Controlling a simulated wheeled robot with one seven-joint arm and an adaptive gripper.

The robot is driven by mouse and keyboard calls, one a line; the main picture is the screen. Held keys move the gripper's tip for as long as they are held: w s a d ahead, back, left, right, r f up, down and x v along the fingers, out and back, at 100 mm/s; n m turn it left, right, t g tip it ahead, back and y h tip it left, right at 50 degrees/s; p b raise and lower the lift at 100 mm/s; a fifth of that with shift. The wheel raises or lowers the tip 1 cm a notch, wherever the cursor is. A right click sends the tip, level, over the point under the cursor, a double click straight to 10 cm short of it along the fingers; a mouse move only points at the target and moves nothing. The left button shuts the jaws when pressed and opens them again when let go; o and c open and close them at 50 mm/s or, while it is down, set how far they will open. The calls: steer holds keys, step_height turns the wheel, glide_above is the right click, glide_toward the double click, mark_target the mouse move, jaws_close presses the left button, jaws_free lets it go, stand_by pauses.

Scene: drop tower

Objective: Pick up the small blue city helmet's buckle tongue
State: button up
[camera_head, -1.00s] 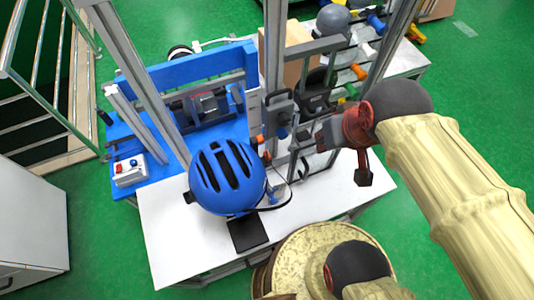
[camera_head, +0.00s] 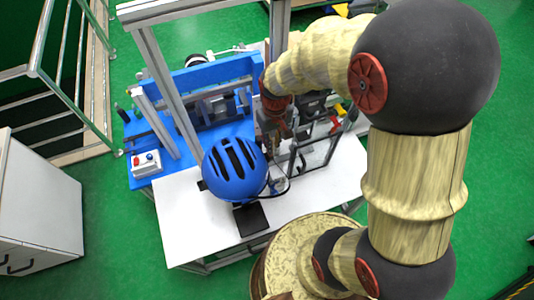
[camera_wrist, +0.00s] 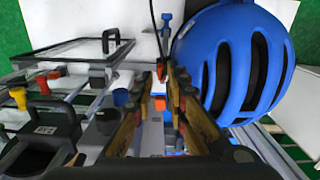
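The blue city helmet (camera_head: 234,172) sits on the white table with its vents up. In the wrist view the helmet (camera_wrist: 232,60) fills the upper right. A thin dark strap (camera_wrist: 153,14) runs down from the top edge towards my fingertips. A small blue piece (camera_wrist: 164,27) shows beside the strap; I cannot tell whether it is the buckle tongue. My gripper (camera_wrist: 159,72) is open, its two fingers apart and pointing towards the strap's lower end. An orange piece (camera_wrist: 160,103) shows in the gap. In the head view my forearm and wrist partly hide the area beside the helmet.
A metal frame (camera_wrist: 60,50) with dark clamps and coloured parts stands left of my fingers. The helmet is close on the right. The white table (camera_head: 185,230) is bare at the front left, with a black pad (camera_head: 250,219) before the helmet. Upright posts (camera_head: 170,85) stand behind.

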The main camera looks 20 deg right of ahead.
step_height(320, 180, down, 6)
steer(key=shift+w+a+r, duration=0.15)
steer(key=shift+r, duration=0.05)
jaws_close()
